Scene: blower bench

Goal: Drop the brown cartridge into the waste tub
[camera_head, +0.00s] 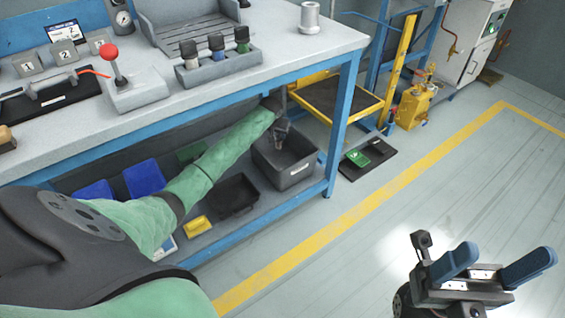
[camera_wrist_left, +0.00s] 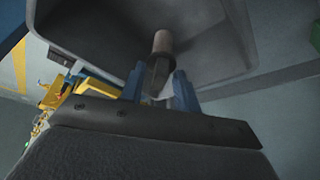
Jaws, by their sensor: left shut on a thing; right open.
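The waste tub (camera_head: 297,177) is a dark grey open bin on the lower shelf of the bench, near the right leg. My left gripper (camera_head: 280,132) reaches under the bench top to the tub's opening. In the left wrist view its blue fingers (camera_wrist_left: 161,90) are shut on the brown cartridge (camera_wrist_left: 162,42), which points away from the fingers. The tub's grey inside (camera_wrist_left: 95,28) fills the view behind the cartridge. My right gripper (camera_head: 500,264) is open and empty over the floor at the lower right.
The bench top (camera_head: 270,82) lies above my left arm, and its blue right leg (camera_head: 343,115) stands beside the tub. A black tray (camera_head: 232,195) and a yellow box (camera_head: 197,225) are on the lower shelf.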

